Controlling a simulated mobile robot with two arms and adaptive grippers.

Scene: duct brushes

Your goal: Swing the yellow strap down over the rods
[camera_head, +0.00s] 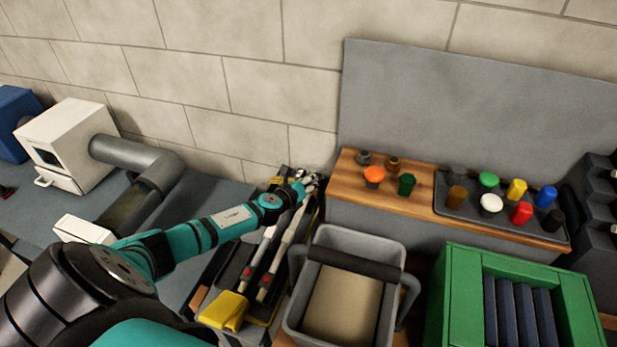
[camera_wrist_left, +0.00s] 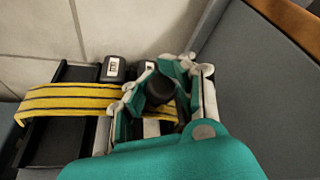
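The rods (camera_head: 278,237) are long and grey with red marks and lie side by side in a narrow dark tray. The yellow strap (camera_wrist_left: 68,97) has black stripes and lies across the tray's far end in the left wrist view; part of it is hidden behind my fingers. My left gripper (camera_head: 309,183) is at the far end of the rods. In the left wrist view the gripper (camera_wrist_left: 162,92) has its fingers apart, with a dark round end between them and the strap beside and behind them. Whether they touch is unclear. My right gripper is not in view.
A wooden shelf (camera_head: 422,195) with coloured caps and a green crate (camera_head: 447,300) are further right. The wall is close behind.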

